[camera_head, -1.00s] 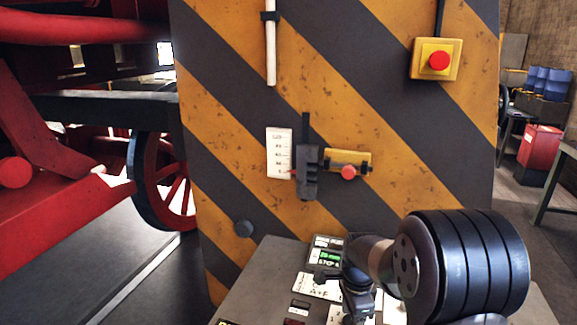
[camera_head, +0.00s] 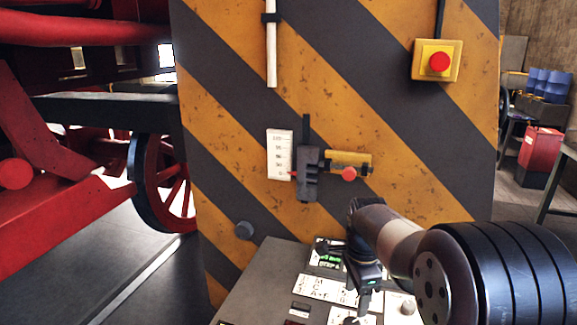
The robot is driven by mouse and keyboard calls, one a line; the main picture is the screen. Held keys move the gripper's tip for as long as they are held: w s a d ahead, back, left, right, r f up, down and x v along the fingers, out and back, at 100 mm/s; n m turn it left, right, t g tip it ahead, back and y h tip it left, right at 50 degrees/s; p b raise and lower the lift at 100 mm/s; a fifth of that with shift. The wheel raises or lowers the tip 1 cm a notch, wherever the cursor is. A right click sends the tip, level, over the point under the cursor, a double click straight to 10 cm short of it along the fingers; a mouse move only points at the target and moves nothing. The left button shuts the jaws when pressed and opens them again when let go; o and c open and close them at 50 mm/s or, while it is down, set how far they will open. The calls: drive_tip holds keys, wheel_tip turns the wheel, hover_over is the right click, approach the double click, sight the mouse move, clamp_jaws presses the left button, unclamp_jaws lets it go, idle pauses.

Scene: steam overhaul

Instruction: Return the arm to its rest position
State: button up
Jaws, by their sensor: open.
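My arm comes in from the lower right. Its dark ribbed link is at the right edge, and a grey link leads left to my gripper (camera_head: 362,285). The gripper hangs over the grey control desk (camera_head: 262,272), pointing down, with its fingers small and dark in the picture. It is open, and I see nothing held in it. The gripper and arm hide part of the labelled panels on the desk.
A red locomotive (camera_head: 60,215) stands at left. A red cabinet (camera_head: 540,148) is at far right.

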sight(352, 322)
wheel_tip(352, 322, down, 9)
drive_tip(key=shift+r, duration=0.1)
drive_tip(key=shift+r+n, duration=0.2)
drive_tip(key=shift+n, duration=0.7)
drive_tip(key=n+p, duration=0.1)
drive_tip(key=n, duration=0.5)
drive_tip(key=shift+n, duration=0.4)
drive_tip(key=n, duration=0.9)
drive_tip(key=shift+p, duration=0.35)
drive_tip(key=shift+r, duration=0.95)
drive_tip(key=shift+r, duration=0.1)
